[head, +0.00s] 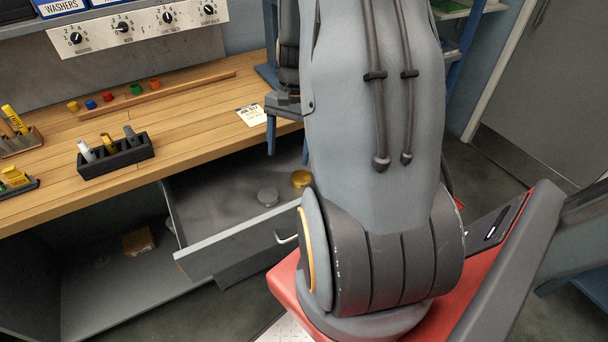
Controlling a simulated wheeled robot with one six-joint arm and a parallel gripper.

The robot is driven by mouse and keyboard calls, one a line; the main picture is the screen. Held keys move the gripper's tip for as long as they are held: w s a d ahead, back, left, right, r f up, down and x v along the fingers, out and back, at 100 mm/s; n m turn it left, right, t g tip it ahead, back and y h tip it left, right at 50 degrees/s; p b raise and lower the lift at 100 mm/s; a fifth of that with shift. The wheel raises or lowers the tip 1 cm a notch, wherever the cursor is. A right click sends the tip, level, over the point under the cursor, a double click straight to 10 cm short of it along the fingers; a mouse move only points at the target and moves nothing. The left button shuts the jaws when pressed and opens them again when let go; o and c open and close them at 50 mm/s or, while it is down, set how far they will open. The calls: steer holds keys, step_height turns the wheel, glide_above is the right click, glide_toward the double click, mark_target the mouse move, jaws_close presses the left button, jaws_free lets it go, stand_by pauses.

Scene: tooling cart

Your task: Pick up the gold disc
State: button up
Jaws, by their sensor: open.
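The gold disc (301,179) lies in the open drawer (212,250), near its right side. My arm partly covers that side of the drawer. A grey disc (267,197) lies in the drawer to the left of the gold disc and nearer the drawer front, apart from it. My gripper (288,155) points down, with its two blue fingers spread and nothing between them. In the picture it is just above the gold disc; the exact height is hard to tell. My arm hides part of the gripper.
The wooden worktop (200,125) runs above the drawer. On it are a black holder (117,160) with markers, several small coloured pieces, a wooden strip (158,95) and a paper note (251,115). A small cardboard box (138,242) sits on the lower shelf.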

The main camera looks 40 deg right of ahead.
mark_target(301, 177)
steer(key=d+m, duration=0.1)
steer(key=d, duration=0.1)
steer(key=s+d+f+m, duration=0.1)
steer(key=d+f+m, duration=0.1)
steer(key=d, duration=0.1)
steer(key=shift+s+d+f+y+p, duration=0.15)
steer(key=shift+s+d+y+p, duration=0.1)
steer(key=shift+d+y+p, duration=0.15)
steer(key=x, duration=0.2)
steer(key=shift+s+f, duration=0.1)
steer(key=shift+f, duration=0.25)
steer(key=p+x, duration=0.1)
steer(key=x, duration=0.1)
steer(key=p+x, duration=0.1)
steer(key=x, duration=0.1)
steer(key=shift+a, duration=0.3)
steer(key=shift+w+a+f+p, duration=0.1)
steer(key=shift+w+f+p, duration=0.1)
steer(key=shift+f+p, duration=0.25)
steer(key=shift+f, duration=0.1)
steer(key=shift+c, duration=0.3)
steer(key=c, duration=1.5)
